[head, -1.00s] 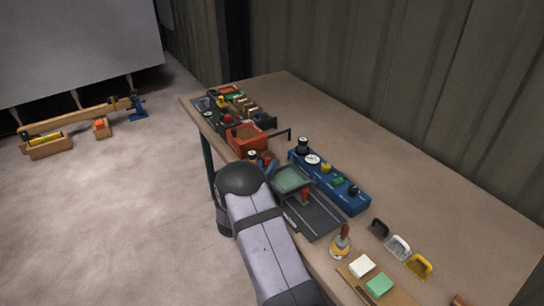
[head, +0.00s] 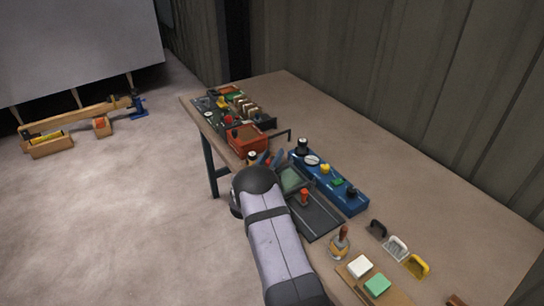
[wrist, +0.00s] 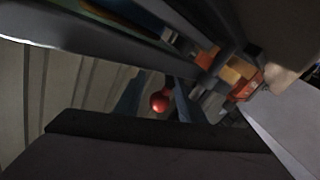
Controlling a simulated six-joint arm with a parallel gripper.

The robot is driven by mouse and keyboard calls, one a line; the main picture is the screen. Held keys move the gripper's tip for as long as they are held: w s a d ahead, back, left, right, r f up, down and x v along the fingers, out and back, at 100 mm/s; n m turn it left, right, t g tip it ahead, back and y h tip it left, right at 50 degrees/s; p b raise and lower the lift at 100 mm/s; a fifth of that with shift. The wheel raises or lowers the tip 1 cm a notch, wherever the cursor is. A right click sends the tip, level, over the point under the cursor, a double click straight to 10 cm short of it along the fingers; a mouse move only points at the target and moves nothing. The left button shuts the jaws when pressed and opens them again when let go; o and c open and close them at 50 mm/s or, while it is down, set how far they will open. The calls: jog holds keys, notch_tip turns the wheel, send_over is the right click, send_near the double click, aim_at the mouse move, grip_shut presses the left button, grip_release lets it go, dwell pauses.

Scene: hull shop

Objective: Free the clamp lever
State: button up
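A round red knob (wrist: 160,101) on a dark stem shows in the middle of the wrist view. It appears to be the lever's end, but the clamp body is hidden. A small bit of red (head: 267,162) shows at the same spot in the head view. My gripper (head: 270,156) is open, with one blue-grey finger on each side of the knob. The two fingers also show in the wrist view (wrist: 155,98), with gaps beside the knob. I cannot tell whether either touches it. My forearm hides the bench edge below.
A blue box with knobs (head: 357,202) and a dark tray with a green pad (head: 318,222) stand close on the right. An orange bin (head: 247,140) stands behind.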

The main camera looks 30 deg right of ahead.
grip_shut()
jog(key=shift+f+b, duration=0.15)
jog(key=shift+b, duration=0.25)
jog(key=m+g+h+b, duration=0.1)
jog(key=m+g+b, duration=0.1)
jog(key=g+b, duration=0.1)
jog(key=shift+w+a+f+h+b, duration=0.2)
jog(key=shift+h+b, duration=0.1)
jog(key=shift+h, duration=0.1)
jog(key=m+g+h+b, duration=0.1)
jog(key=m+g+b, duration=0.2)
jog(key=b, duration=0.1)
jog(key=shift+g+b, duration=0.35)
jog(key=shift+g, duration=0.05)
jog(key=shift+r+m+g+h+b, duration=0.35)
jog(key=shift+m+g+b, duration=0.15)
jog(key=shift+g+b, duration=0.25)
grip_release()
jog(key=shift+w, duration=0.1)
